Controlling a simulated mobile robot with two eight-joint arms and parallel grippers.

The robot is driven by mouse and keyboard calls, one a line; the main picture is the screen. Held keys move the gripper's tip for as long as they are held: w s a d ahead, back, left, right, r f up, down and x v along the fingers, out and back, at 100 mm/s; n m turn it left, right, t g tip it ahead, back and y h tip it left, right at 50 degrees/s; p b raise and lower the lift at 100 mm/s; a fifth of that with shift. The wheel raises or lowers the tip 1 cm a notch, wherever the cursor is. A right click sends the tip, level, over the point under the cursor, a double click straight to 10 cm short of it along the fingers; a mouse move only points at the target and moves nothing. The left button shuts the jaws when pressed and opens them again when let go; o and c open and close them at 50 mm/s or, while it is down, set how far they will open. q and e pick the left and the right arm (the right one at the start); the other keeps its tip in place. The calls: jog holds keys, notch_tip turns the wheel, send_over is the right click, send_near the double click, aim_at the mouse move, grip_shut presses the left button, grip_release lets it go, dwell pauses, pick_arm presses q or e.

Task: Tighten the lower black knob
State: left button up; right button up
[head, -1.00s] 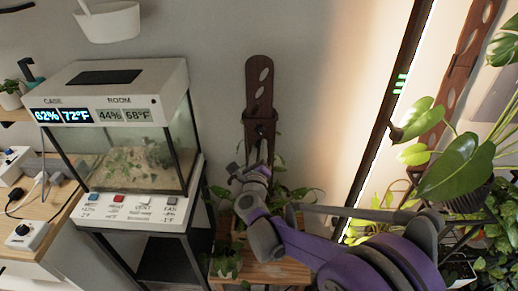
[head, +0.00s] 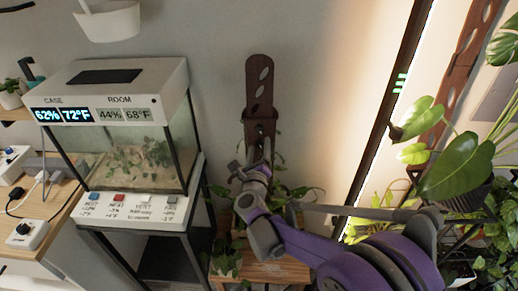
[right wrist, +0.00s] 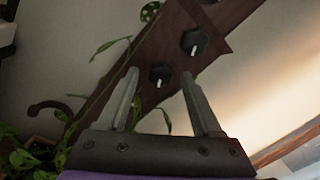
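In the right wrist view two black knobs with white pointer marks sit on a dark wooden board (right wrist: 115,93). The lower black knob (right wrist: 160,77) shows in the gap between my right gripper's fingertips; the upper black knob (right wrist: 194,42) is beyond them, up and to the right. My right gripper (right wrist: 160,73) is open, with one finger on each side of the lower knob in the picture. I cannot tell whether either finger touches it. My left gripper is not in view.
A terrarium (head: 140,150) with a display stands left of the board. Trailing leaves surround the board's lower part, above a wooden stool (head: 280,270). A large-leaved plant (head: 455,165) fills the right side.

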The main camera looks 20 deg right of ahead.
jog(key=v, duration=1.1)
dwell(0.3)
jog(key=s+a+r+n+g+y+p, duration=0.1)
jog(key=s+a+r+n+y+p, duration=0.35)
jog(key=n, duration=0.65)
jog(key=s+a+r+n+y+p, duration=0.1)
jog(key=a+n+y, duration=0.5)
jog(key=n, duration=0.4)
jog(key=s+d+f+n+g+p, duration=0.1)
jog(key=s+d+f+n+g, duration=0.1)
jog(key=s+n+g, duration=0.1)
jog(key=s+d+f+n+g+h+p, duration=0.1)
jog(key=s+d+f+n+g, duration=0.1)
jog(key=s+n, duration=0.3)
jog(key=s+d+f+n+g+p, duration=0.2)
jog(key=s+f+n+g, duration=0.1)
jog(key=s, duration=0.6)
jog(key=shift+s+f+n+g, duration=0.2)
jog(key=shift+f+n+g, duration=0.1)
jog(key=shift+n+g, duration=0.65)
